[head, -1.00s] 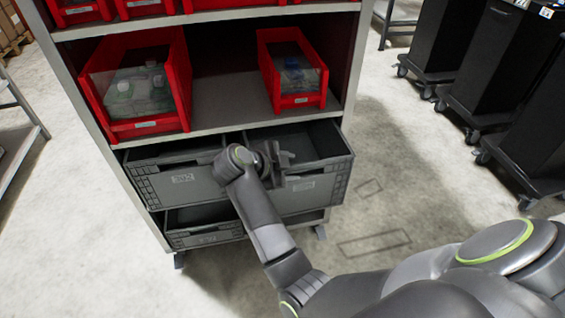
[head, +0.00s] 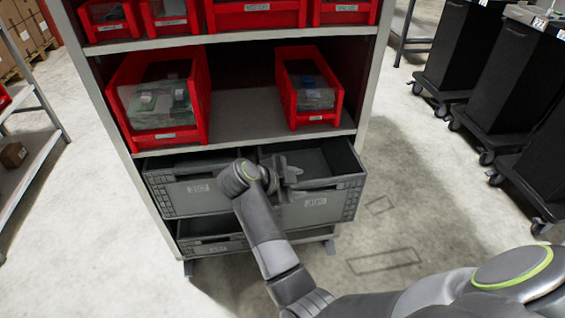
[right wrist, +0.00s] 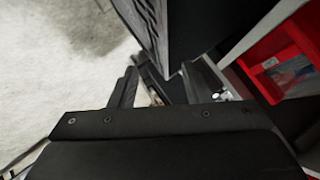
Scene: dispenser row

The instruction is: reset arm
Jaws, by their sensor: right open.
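My right arm reaches in from the lower right of the head view. Its gripper (head: 287,175) is in front of and slightly over the grey crates on the lower shelf level. The right gripper (right wrist: 155,90) also shows in the right wrist view, with its fingers apart and nothing seen between them. The right grey crate (head: 325,205) stands behind it and looks empty inside. The left grey crate (head: 190,192) is partly hidden by my wrist. My left gripper is not in view.
More red bins line the shelf above. Another grey crate (head: 215,243) sits at the bottom. Black wheeled bins (head: 515,80) stand at right. Floor between is clear.

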